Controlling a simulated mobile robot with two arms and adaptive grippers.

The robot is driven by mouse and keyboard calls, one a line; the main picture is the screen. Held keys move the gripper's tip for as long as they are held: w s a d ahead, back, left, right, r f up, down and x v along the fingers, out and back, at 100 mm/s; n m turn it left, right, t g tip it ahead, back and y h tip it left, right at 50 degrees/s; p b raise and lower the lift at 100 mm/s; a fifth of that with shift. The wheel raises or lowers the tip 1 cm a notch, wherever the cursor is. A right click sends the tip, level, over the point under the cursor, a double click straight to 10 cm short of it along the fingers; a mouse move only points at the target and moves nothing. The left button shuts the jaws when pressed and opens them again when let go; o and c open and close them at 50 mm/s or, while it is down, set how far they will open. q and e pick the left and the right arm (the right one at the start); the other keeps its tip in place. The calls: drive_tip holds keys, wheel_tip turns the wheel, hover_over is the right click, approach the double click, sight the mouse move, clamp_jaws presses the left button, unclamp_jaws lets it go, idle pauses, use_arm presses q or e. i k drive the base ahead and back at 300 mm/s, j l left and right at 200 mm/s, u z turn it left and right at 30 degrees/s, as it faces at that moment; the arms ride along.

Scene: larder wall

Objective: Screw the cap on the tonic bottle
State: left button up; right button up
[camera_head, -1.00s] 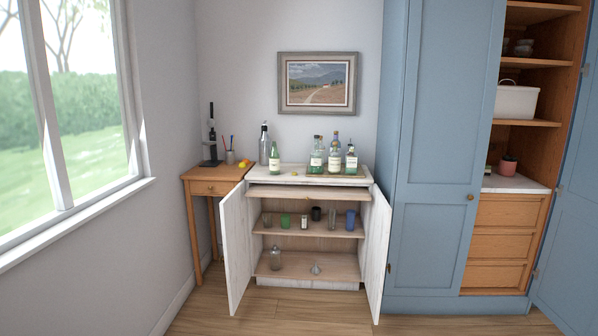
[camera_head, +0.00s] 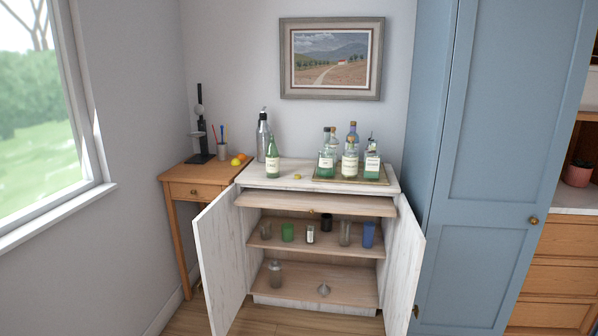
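A small green bottle with a pale label (camera_head: 272,157), likely the tonic bottle, stands upright on the left part of the white cabinet's top (camera_head: 310,183). Its mouth is too small to tell whether a cap is on it. A small yellow thing (camera_head: 297,177), possibly the cap, lies on the cabinet top to the right of the bottle. Neither of my grippers is in view.
A silver shaker (camera_head: 262,138) stands behind the green bottle. Several bottles stand on a tray (camera_head: 322,179) at the right. Both cabinet doors (camera_head: 217,262) stand open, jutting forward. A wooden side table (camera_head: 192,191) is at the left. The top's front middle is clear.

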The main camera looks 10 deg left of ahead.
sight(272, 152)
drive_tip(key=i+j, duration=0.25)
drive_tip(key=j, duration=0.15)
drive_tip(key=i+j, duration=0.55)
drive_tip(key=j, duration=0.3)
drive_tip(key=i+l+u, duration=0.1)
drive_tip(key=i, duration=0.35)
drive_tip(key=i+l+u, duration=0.1)
drive_tip(key=i, duration=0.35)
drive_tip(key=i+l+u, duration=0.1)
drive_tip(key=i, duration=0.35)
drive_tip(key=i+l+u, duration=0.1)
drive_tip(key=i+l, duration=0.15)
drive_tip(key=i, duration=0.15)
drive_tip(key=i+l+u, duration=0.1)
drive_tip(key=i+l, duration=0.15)
drive_tip(key=i, duration=0.2)
